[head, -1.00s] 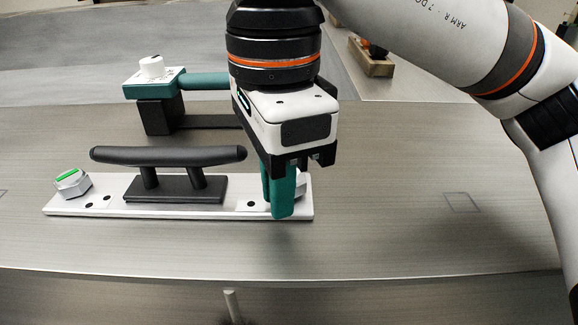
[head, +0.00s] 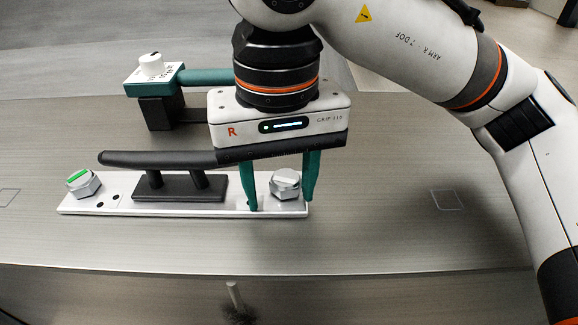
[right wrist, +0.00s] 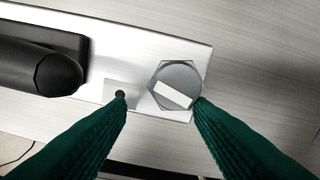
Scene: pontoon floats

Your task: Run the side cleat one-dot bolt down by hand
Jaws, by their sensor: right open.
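The one-dot bolt (head: 285,184) is a grey hex bolt with a white stripe on its head, at the right end of the white cleat plate (head: 125,207). It also shows in the right wrist view (right wrist: 172,80). My right gripper (head: 281,202) is open, pointing down, with one green finger on each side of the bolt. In the right wrist view the right fingertip looks very close to the bolt's edge; I cannot tell if it touches. The left fingertip covers or borders the single black dot (right wrist: 120,94). My left gripper is not in view.
The black cleat (head: 180,186) stands on the plate just left of my right gripper. A green-striped bolt (head: 83,183) sits at the plate's two-dot end. The metal table is clear on the right.

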